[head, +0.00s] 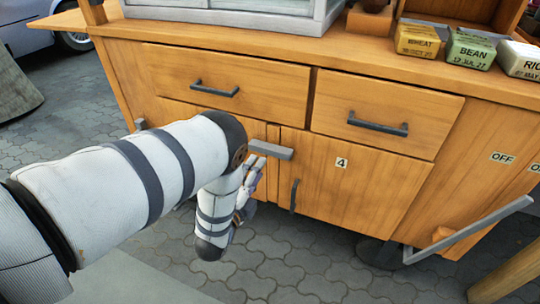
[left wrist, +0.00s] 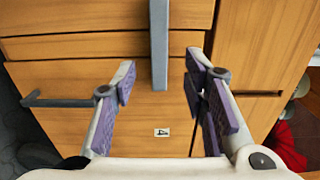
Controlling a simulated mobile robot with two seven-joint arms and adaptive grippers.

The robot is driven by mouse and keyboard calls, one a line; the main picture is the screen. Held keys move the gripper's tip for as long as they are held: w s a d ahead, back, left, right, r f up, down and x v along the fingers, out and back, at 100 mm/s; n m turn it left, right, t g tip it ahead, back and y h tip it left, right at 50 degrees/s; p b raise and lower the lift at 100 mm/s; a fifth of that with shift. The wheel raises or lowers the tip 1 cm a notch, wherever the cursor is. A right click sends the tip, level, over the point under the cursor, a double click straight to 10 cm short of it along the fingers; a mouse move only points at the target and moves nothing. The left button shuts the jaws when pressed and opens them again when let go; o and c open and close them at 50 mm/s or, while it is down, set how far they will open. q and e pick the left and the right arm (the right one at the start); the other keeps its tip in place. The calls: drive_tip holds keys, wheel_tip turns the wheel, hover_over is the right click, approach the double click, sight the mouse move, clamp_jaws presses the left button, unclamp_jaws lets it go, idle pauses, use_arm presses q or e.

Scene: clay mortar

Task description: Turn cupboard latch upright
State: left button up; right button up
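The cupboard latch (head: 270,149) is a short grey bar lying nearly level across the seam beside the door marked 4 (head: 340,190), under the drawers. In the left wrist view the latch (left wrist: 159,45) comes down from the top edge, its free end between my fingers. My left gripper (head: 258,164) is just below the latch in the head view, partly hidden by my wrist. In the left wrist view the left gripper (left wrist: 160,75) is open, with a purple-padded finger on either side of the bar and gaps visible. My right gripper is not in view.
Two drawers with dark handles (head: 378,125) sit above the doors. The door handle (head: 294,195) hangs right of my gripper. A long grey lever (head: 468,228) slants out at lower right, below an OFF label (head: 502,158). Labelled tins (head: 417,38) stand on the top.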

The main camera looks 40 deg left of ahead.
sight(268, 153)
use_arm(q)
drive_tip(key=b+x, duration=0.1)
drive_tip(key=x, duration=0.7)
drive_tip(key=shift+b, duration=0.3)
clamp_jaws()
